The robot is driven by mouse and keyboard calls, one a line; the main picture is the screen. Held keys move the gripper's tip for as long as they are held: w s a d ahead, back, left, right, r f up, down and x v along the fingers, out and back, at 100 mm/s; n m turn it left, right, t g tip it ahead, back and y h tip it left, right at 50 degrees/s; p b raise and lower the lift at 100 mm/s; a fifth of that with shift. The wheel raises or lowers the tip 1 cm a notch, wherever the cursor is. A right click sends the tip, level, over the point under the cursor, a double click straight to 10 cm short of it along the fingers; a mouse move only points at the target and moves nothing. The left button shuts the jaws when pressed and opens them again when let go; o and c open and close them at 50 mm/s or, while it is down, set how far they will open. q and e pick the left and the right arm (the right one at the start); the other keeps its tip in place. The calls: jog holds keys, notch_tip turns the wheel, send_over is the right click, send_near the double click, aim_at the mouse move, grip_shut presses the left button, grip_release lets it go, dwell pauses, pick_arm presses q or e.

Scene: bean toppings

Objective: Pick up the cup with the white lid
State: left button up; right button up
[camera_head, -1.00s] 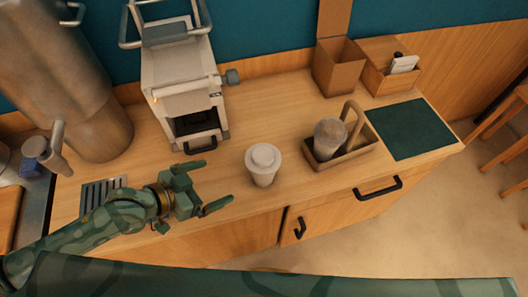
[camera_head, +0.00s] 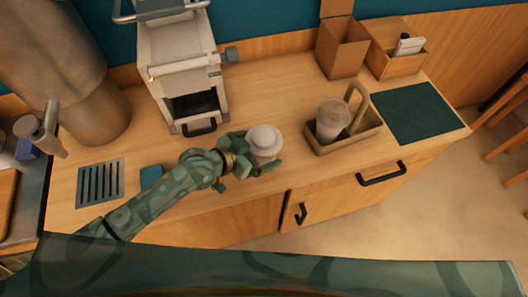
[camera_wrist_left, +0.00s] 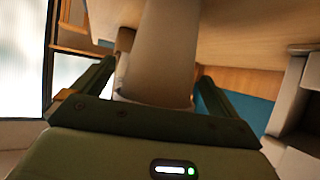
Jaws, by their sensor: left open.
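The cup with the white lid (camera_head: 264,139) stands upright on the wooden counter, near its front edge. My left gripper (camera_head: 262,153) is at the cup with its fingers on either side of it. In the left wrist view the pale cup (camera_wrist_left: 166,50) rises between the two open fingers (camera_wrist_left: 150,88). A gap shows between the cup and the right-hand finger; contact on the other side cannot be told. The lower part of the cup is partly hidden by my gripper in the head view. My right gripper is not in view.
A wooden carrier (camera_head: 352,139) holding another cup (camera_head: 333,117) stands to the right. A coffee machine (camera_head: 180,70) stands behind and left. A dark green mat (camera_head: 416,113) lies at the far right. A metal grate (camera_head: 100,184) is at left. The counter between cup and carrier is clear.

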pick_arm(q)
jog(key=shift+w+d+f, duration=0.2)
jog(key=c, duration=0.8)
jog(key=shift+r, duration=0.1)
jog(key=shift+c, duration=0.2)
